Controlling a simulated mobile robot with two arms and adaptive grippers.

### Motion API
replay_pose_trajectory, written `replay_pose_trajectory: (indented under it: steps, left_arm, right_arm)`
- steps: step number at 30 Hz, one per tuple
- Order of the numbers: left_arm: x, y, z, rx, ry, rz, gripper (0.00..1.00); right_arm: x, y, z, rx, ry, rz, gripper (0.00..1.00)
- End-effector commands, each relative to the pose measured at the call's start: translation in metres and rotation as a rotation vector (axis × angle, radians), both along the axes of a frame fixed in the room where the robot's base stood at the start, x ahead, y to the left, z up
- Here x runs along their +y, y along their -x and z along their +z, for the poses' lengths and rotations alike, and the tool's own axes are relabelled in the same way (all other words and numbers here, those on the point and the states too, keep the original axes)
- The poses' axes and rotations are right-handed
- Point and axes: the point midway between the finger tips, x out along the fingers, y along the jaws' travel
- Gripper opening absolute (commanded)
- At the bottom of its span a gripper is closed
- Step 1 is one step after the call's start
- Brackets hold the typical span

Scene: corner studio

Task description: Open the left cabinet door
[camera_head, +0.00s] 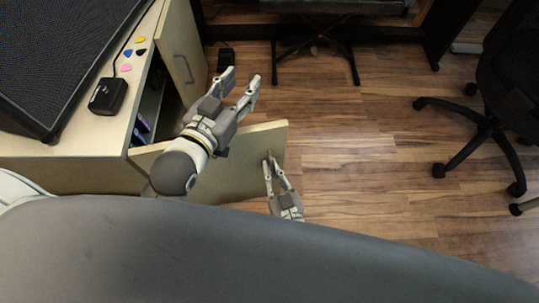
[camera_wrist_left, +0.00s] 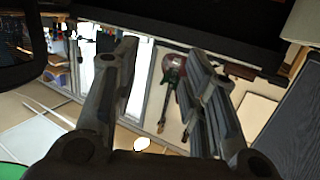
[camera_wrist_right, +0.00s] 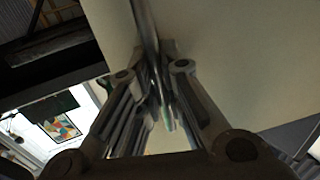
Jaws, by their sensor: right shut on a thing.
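The left cabinet door (camera_head: 232,172) is a pale wood panel, the nearer of two doors, and stands swung out from the cabinet (camera_head: 92,172). My right gripper (camera_head: 270,163) is shut on its metal handle (camera_wrist_right: 147,28) near the free edge. In the right wrist view the handle runs between the fingers against the pale door panel (camera_wrist_right: 245,60). My left gripper (camera_head: 241,80) is open and empty, above the gap between the two doors. In the left wrist view its fingers stand apart with nothing between them. My own grey body hides the lower part of the head view.
The cabinet top holds a large black device (camera_head: 60,50), a small black box (camera_head: 108,96) and several coloured picks. A black office chair (camera_head: 485,118) stands right. Wood floor (camera_head: 385,150) between is clear.

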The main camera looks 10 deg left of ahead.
Motion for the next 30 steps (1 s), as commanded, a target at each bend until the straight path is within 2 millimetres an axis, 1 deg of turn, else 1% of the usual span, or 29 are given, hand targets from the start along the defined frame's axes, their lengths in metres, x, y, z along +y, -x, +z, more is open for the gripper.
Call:
replay_pose_trajectory:
  steps: [3, 9, 13, 24, 25, 26, 27, 30]
  left_arm:
    - [0.003, 0.004, -0.013, 0.075, -0.019, 0.005, 0.4]
    - [0.006, 0.01, -0.026, 0.146, -0.036, 0.01, 0.4]
    - [0.007, 0.011, -0.03, 0.164, -0.04, 0.011, 0.4]
    - [0.007, 0.011, -0.03, 0.166, -0.041, 0.011, 0.4]
    - [0.007, 0.011, -0.03, 0.166, -0.041, 0.011, 0.4]
    - [0.007, 0.011, -0.03, 0.166, -0.041, 0.011, 0.4]
    - [0.007, 0.011, -0.03, 0.166, -0.041, 0.011, 0.4]
    - [0.007, 0.011, -0.03, 0.166, -0.041, 0.011, 0.4]
  right_arm:
    - [-0.004, 0.009, 0.001, -0.003, 0.004, 0.0, 0.0]
    - [-0.006, 0.017, 0.0, -0.002, 0.003, 0.0, 0.0]
    - [-0.006, 0.019, 0.0, -0.003, 0.004, 0.0, 0.0]
    - [-0.007, 0.019, 0.0, -0.003, 0.004, 0.0, 0.0]
    - [-0.007, 0.019, 0.0, -0.003, 0.004, 0.0, 0.12]
    - [-0.007, 0.019, 0.0, -0.003, 0.004, 0.0, 0.16]
    - [-0.007, 0.019, 0.0, -0.003, 0.003, 0.0, 0.19]
    - [-0.006, 0.019, 0.0, -0.002, 0.002, 0.0, 0.19]
